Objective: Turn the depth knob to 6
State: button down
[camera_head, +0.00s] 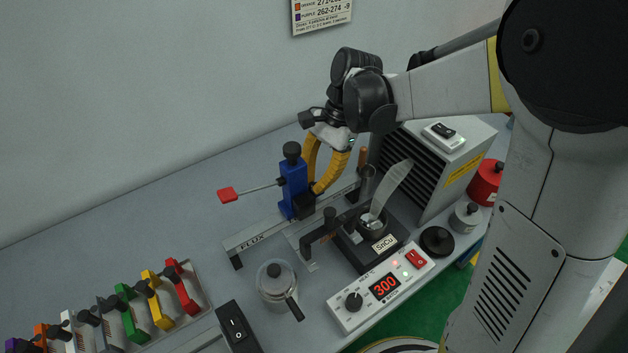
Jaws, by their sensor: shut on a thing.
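A blue upright block (293,188) stands on the rail marked FLUX. It has a black knob (291,150) on top and a lever (226,194) with a red end reaching left. My gripper (316,188), with yellow fingers, points down at the right side of this block. Its fingers are closed on a part there, apparently the depth knob, which the fingers and block hide. A black piece (304,207) shows just below the fingertips. No depth scale or number is readable in this view, so the knob's setting cannot be told.
A solder pot (373,225) with a SnCu label stands close right of my gripper. A white control box (385,286) reads 300. A grey vented unit (437,160) stands behind.

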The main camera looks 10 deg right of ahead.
jog(key=c, duration=1.4)
grip_release()
jog(key=v, duration=1.2)
jog(key=s+d+f+n+t+h, duration=0.1)
jog(key=s+n+t, duration=0.2)
jog(key=s, duration=0.1)
jog(key=s+d+f+n+t+h, duration=0.1)
jog(key=s+d+n+t, duration=0.1)
jog(key=s+n+t, duration=0.1)
jog(key=s+d+f+n+t+h, duration=0.1)
jog(key=s+d+n+t+h, duration=0.1)
jog(key=s+n, duration=0.3)
jog(key=shift+s+d+t, duration=0.15)
jog(key=shift+s+t, duration=0.45)
jog(key=shift+t, duration=0.1)
